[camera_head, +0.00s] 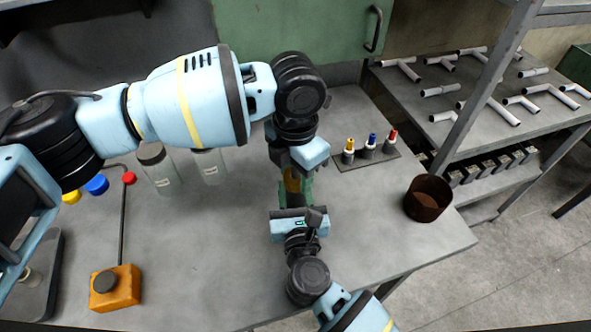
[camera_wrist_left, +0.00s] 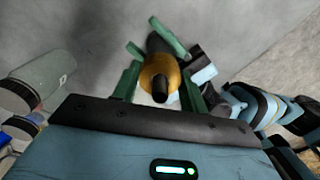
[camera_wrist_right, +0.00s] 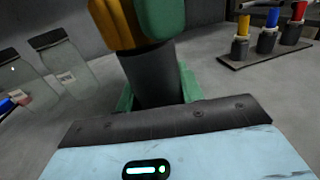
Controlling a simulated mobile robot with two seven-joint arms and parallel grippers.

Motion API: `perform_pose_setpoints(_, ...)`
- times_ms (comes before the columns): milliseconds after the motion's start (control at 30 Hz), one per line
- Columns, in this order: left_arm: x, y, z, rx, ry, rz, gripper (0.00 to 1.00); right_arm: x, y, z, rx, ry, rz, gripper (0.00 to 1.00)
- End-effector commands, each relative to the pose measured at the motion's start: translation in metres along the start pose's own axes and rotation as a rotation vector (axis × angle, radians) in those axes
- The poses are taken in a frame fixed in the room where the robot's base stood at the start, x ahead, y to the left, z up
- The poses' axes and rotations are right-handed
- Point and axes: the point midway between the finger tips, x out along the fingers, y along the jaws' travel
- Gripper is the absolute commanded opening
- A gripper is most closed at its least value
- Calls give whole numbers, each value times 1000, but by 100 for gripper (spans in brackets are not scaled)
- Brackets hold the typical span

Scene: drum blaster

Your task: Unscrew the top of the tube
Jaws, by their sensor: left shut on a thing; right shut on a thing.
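The tube stands upright above the grey table; its dark grey body (camera_wrist_right: 150,75) shows in the right wrist view. Its yellow top (camera_wrist_left: 158,72) with a black tip shows in the left wrist view, and partly in the head view (camera_head: 292,184). My left gripper (camera_head: 294,178) comes from above, its green fingers shut on the yellow top. My right gripper (camera_head: 294,203) comes from the front, its green fingers shut on the dark body below. The fingers and wrists hide much of the tube in the head view.
A small rack (camera_head: 368,154) with yellow, blue and red capped pieces stands right of the grippers. A brown cup (camera_head: 428,198) sits at the table's right edge. Clear jars (camera_head: 159,172) and an orange button box (camera_head: 115,287) are on the left. Table between is clear.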

Motion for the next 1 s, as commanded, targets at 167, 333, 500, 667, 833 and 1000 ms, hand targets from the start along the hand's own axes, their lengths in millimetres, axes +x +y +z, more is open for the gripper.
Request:
perform_pose_setpoints(167, 0, 0, 0, -73, -1, -1, 16, 0, 0, -1, 0, 1, 0, 0)
perform_pose_setpoints(333, 0, 0, 0, -324, -1, -2, 16, 0, 0, -1, 0, 1, 0, 0)
perform_pose_setpoints(500, 0, 0, 0, -605, 0, -2, 16, 0, 0, -1, 0, 1, 0, 0)
perform_pose_setpoints(667, 0, 0, 0, -871, 0, -2, 16, 0, 0, -1, 0, 1, 0, 0)
perform_pose_setpoints(833, 0, 0, 0, -1154, -1, -2, 16, 0, 0, -1, 0, 1, 0, 0)
perform_pose_setpoints(1000, -1, 0, 0, -1441, 1, -2, 16, 0, 0, -1, 0, 1, 0, 0)
